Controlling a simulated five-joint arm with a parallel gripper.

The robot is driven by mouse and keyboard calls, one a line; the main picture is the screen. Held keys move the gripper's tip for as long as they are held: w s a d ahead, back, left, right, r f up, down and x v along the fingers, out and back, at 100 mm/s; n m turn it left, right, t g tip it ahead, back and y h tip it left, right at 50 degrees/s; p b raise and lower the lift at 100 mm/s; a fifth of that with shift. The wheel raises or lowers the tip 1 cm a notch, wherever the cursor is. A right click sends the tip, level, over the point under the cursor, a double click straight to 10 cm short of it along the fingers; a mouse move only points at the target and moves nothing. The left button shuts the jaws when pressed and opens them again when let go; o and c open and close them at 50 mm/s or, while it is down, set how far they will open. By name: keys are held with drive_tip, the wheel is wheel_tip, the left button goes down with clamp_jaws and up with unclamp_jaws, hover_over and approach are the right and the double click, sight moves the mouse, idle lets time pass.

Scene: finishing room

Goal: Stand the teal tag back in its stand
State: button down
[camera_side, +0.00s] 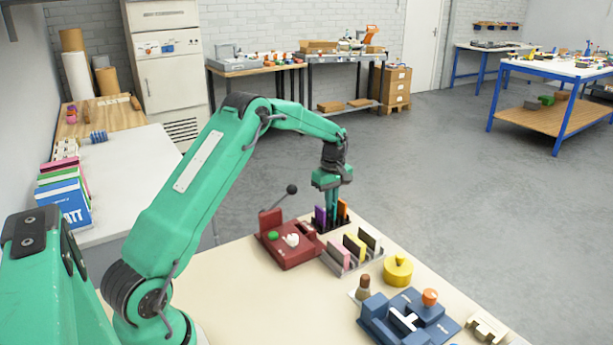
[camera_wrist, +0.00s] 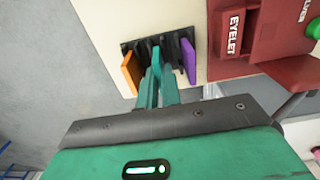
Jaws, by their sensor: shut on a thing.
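My gripper (camera_wrist: 158,80) is shut on the teal tag (camera_wrist: 156,58), whose upper part shows between the fingertips in the wrist view. The tag is at the middle of the black slotted stand (camera_wrist: 140,47), between an orange tag (camera_wrist: 130,73) and a purple tag (camera_wrist: 188,60). I cannot tell how deep its lower edge sits in a slot. In the side view my gripper (camera_side: 333,200) points down over the stand (camera_side: 318,226), with the purple tag (camera_side: 319,215) on the left and the orange tag (camera_side: 342,210) on the right. The fingers hide the teal tag there.
A dark red eyelet press (camera_side: 290,245) with a lever stands close left of the stand. A grey rack (camera_side: 345,268) with pink, yellow and dark plates is just in front. A yellow round container (camera_side: 398,270) and a blue fixture (camera_side: 408,320) lie nearer. The table's left front is clear.

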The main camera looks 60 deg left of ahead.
drive_tip(key=shift+f, duration=0.45)
drive_tip(key=c, duration=1.9)
unclamp_jaws()
drive_tip(key=shift+r, duration=0.1)
wheel_tip(320, 180, up, 11)
drive_tip(key=shift+f, duration=0.1)
